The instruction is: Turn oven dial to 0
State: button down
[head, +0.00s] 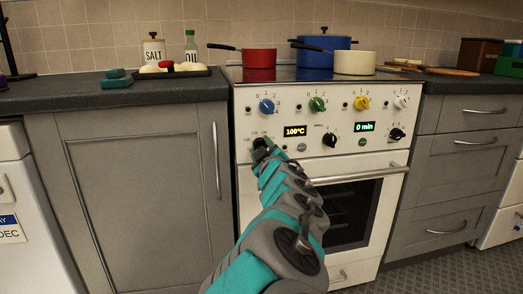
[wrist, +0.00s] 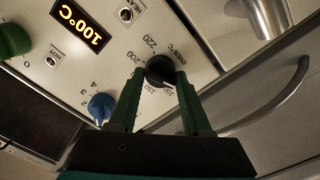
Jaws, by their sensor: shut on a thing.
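The oven dial is a round black knob (wrist: 160,68) on the white control panel (wrist: 80,85), with numbers such as 200 and 220 printed around it. In the wrist view its pale pointer mark faces down toward the gripper, near the 100 marking. The oven display (head: 295,131) reads 100°C; it also shows in the wrist view (wrist: 81,28). My gripper (wrist: 160,74) is shut on the dial, one dark green finger on each side. In the head view my gripper (head: 262,147) is at the panel's left end and mostly hides the dial.
A blue knob (head: 266,106) sits just above the dial, with green (head: 317,104), yellow (head: 361,103) and white (head: 401,102) knobs to its right. The oven door handle (head: 355,175) sticks out below. Red (head: 259,58), blue (head: 322,50) and cream (head: 355,63) pots stand on top.

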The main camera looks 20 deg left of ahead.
jog(key=shift+n, duration=0.4)
jog(key=shift+c, duration=1.8)
grip_release()
